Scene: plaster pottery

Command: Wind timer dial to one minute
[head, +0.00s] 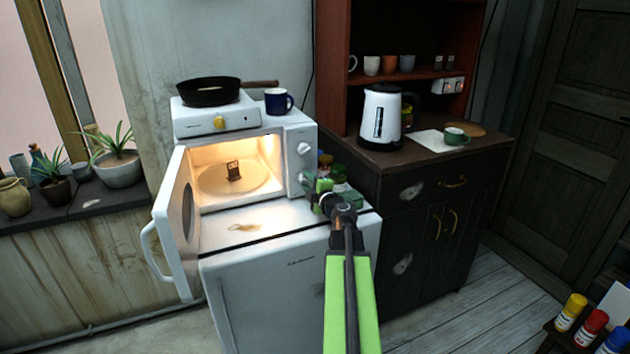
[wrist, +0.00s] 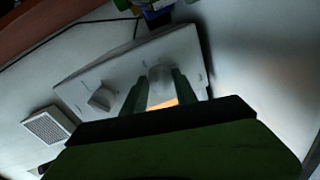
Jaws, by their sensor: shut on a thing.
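A white microwave (head: 245,133) stands on the white cabinet with its door (head: 172,220) swung open to the left and its inside lit. Its right-hand panel carries an upper dial (head: 304,149) and a lower dial (head: 303,178). My gripper (head: 315,188) is at the lower dial. In the wrist view, my gripper (wrist: 160,92) has its two fingers on either side of that pale dial (wrist: 160,78) and is shut on it. The other dial (wrist: 103,98) is free to the left. The dial markings are too small to read.
A small brown thing (head: 234,171) is on the glass turntable (head: 212,181). A hotplate (head: 190,123) with a black pan (head: 208,92) and a blue mug (head: 276,101) stand on the microwave. Several jars (head: 340,172) crowd behind my gripper. A white kettle (head: 381,115) stands on the dark cabinet.

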